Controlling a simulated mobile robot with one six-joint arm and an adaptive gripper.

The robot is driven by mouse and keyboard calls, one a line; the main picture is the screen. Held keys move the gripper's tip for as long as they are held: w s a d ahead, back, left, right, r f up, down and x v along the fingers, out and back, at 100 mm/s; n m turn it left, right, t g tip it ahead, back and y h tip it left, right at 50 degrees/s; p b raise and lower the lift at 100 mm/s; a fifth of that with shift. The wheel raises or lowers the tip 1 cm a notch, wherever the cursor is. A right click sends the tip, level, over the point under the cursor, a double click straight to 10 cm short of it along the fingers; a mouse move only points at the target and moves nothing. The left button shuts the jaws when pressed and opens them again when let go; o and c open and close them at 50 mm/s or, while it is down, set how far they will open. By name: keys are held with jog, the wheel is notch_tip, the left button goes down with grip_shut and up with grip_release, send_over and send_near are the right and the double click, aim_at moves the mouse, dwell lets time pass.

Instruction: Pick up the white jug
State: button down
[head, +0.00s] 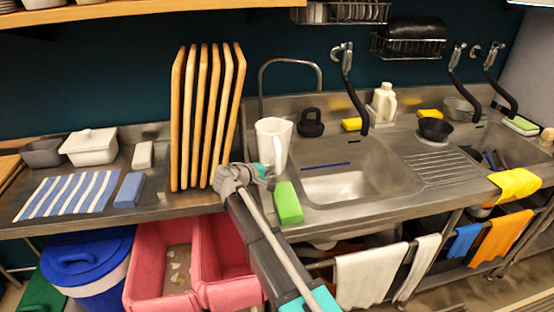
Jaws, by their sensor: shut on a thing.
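The white jug (274,142) stands upright in the head view, at the left front of the sink basin, with its open top up. My gripper (262,171) is at the jug's lower left side and is shut on it. The fingertips and the jug's lower left part are partly hidden by the gripper itself. I cannot tell whether the jug's base touches the steel counter.
A green block (288,202) lies close to the right of my gripper. Upright wooden boards (205,115) stand just left of the jug. The sink basin (335,187) and a tap (291,63) are right and behind. A white bottle (384,103) stands farther back.

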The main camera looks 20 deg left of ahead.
aim_at(277, 154)
jog(key=shift+r, duration=0.2)
notch_tip(277, 154, up, 3)
jog(key=p, duration=0.3)
jog(key=shift+f, duration=0.15)
jog(key=s+r+p, duration=0.1)
jog(key=r+p, duration=0.1)
jog(key=s+d+r+p, duration=0.1)
jog(key=s+r+p, duration=0.2)
jog(key=r+p, duration=0.1)
jog(key=shift+s+d+r, duration=0.15)
jog(key=shift+s, duration=0.2)
jog(key=s+d+r+p, duration=0.2)
jog(key=s+r+p, duration=0.1)
jog(key=s, duration=0.6)
jog(key=shift+r+p, duration=0.35)
jog(key=shift+p, duration=0.15)
jog(key=shift+d, duration=0.1)
